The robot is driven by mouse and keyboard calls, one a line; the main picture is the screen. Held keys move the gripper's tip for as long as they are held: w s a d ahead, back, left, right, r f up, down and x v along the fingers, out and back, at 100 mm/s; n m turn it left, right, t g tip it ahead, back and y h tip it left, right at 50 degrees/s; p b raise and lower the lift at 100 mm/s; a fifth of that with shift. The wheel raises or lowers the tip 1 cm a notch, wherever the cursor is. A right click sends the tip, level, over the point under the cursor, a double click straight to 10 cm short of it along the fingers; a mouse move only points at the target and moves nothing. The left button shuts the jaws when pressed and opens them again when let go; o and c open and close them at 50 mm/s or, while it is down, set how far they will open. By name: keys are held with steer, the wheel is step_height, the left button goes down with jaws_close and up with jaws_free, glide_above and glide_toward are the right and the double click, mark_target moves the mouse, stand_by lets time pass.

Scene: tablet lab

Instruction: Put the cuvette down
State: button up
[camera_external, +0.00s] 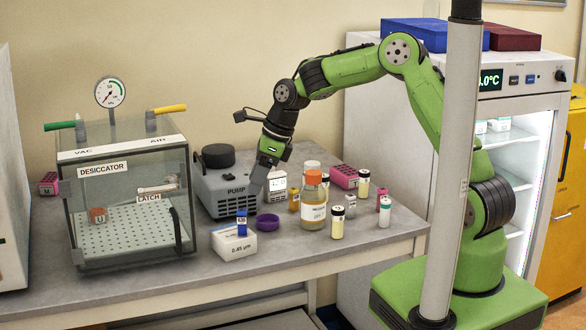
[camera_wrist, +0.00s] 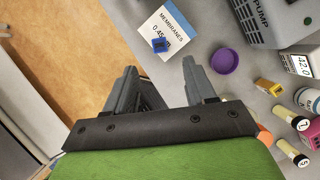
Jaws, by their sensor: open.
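A small blue block-like thing, which looks like the cuvette (camera_external: 242,222), stands upright at the white membranes box (camera_external: 234,246), seemingly on its top near an edge. In the wrist view the blue cuvette (camera_wrist: 159,45) overlaps the membranes box (camera_wrist: 172,22). My gripper (camera_external: 257,188) points down above and slightly right of the cuvette, apart from it. In the wrist view my gripper (camera_wrist: 160,80) has its two fingers spread with nothing between them, and the cuvette lies beyond the fingertips.
A purple dish (camera_external: 268,222) is right of the box, with a pump (camera_external: 218,192) behind. An amber bottle (camera_external: 313,205) and several vials (camera_external: 337,224) stand right. The desiccator (camera_external: 125,200) is left. The bench's front strip (camera_external: 200,285) is clear.

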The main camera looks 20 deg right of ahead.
steer(key=shift+r, duration=0.1)
steer(key=s+d+r+n+t+h, duration=0.1)
steer(key=s+d+r+n+h, duration=0.1)
steer(key=s+d+r+n, duration=0.55)
steer(key=s+d+r+n+t+h, duration=0.15)
steer(key=d+r+n, duration=0.25)
steer(key=d, duration=0.7)
steer(key=s+d+n, duration=0.5)
steer(key=s, duration=0.3)
steer(key=s+d+n+t, duration=0.1)
steer(key=s+d+n, duration=0.4)
steer(key=s, duration=0.3)
steer(key=shift+s+r+n, duration=0.25)
steer(key=shift+n, duration=0.2)
steer(key=shift+t+h, duration=0.25)
